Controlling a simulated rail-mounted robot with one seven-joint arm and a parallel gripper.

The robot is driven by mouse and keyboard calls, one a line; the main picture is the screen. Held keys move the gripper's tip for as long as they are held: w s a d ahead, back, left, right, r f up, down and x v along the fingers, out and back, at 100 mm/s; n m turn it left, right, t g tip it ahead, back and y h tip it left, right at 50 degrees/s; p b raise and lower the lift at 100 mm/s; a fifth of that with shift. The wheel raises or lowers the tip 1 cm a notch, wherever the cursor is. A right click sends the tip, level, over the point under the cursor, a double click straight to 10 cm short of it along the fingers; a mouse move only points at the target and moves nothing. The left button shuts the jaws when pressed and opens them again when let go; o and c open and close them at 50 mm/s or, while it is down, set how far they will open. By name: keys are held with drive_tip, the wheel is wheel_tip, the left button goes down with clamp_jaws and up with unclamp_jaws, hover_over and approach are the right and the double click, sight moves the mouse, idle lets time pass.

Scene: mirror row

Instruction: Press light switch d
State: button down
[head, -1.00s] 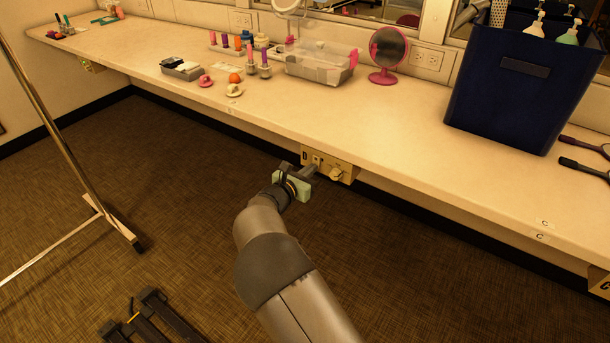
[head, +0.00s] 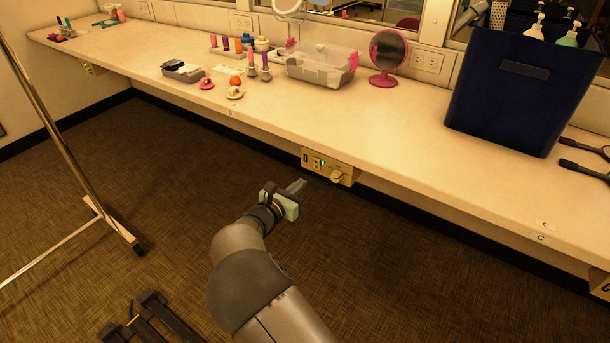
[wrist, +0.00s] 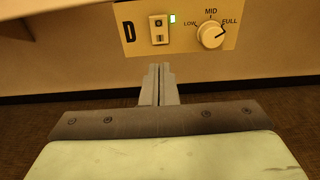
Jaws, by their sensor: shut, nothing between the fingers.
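The control plate marked D (wrist: 180,32) is on the counter's front underside. It bears a white rocker switch (wrist: 159,29), a lit green indicator (wrist: 172,19) beside it, and a round dial (wrist: 211,35) with LOW, MID and FULL marks, its pointer toward FULL. In the head view the plate (head: 330,168) shows under the counter edge, with a small green light. My gripper (head: 301,185) is shut and empty, apart from the plate, in front of and below it. In the wrist view the closed fingertips (wrist: 159,68) point just below the switch.
The long counter (head: 400,150) runs above the plate. On it are a blue bin (head: 515,90), a pink mirror (head: 388,52), a clear box (head: 318,65) and small cosmetics. A metal rack (head: 70,150) stands at left. The floor before the plate is clear.

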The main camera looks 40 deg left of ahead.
drive_tip(key=s+f, duration=0.1)
drive_tip(key=s, duration=0.7)
drive_tip(key=shift+d+p, duration=0.3)
